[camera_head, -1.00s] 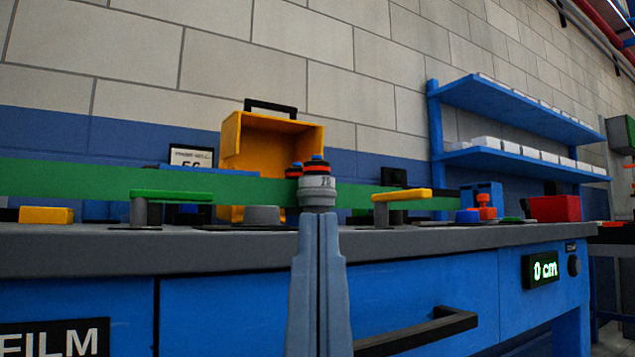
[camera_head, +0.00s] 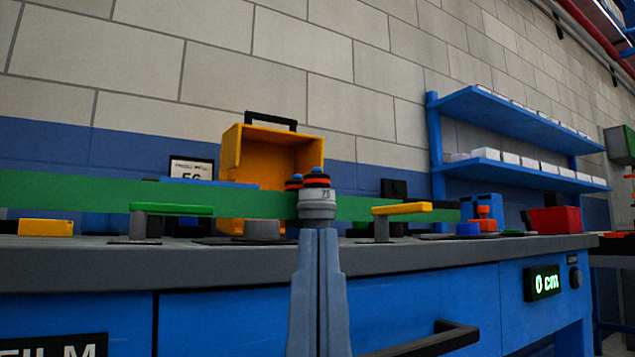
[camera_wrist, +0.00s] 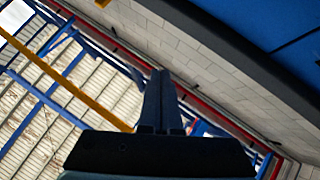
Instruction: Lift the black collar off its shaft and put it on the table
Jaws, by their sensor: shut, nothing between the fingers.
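My gripper (camera_head: 318,234) is shut and empty, its two grey-blue fingers together and pointing up in front of the bench. It also shows in the wrist view (camera_wrist: 161,75), against the ceiling and wall. In the head view, just above the fingertips, stands a grey stepped post marked 75 (camera_head: 317,204) with black and orange rings and a blue top. A similar banded top (camera_head: 293,184) shows partly behind it. I cannot tell whether a black ring here is the collar; no separate collar on a shaft can be made out. The fingers hide the lower part of the post.
The grey bench top (camera_head: 110,262) is seen nearly edge-on. A green-handled lever (camera_head: 172,209) and yellow-handled lever (camera_head: 402,209) flank the post. An orange open box (camera_head: 275,160) stands behind, a red bin (camera_head: 561,219) at right. A black drawer handle (camera_head: 430,343) juts out below.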

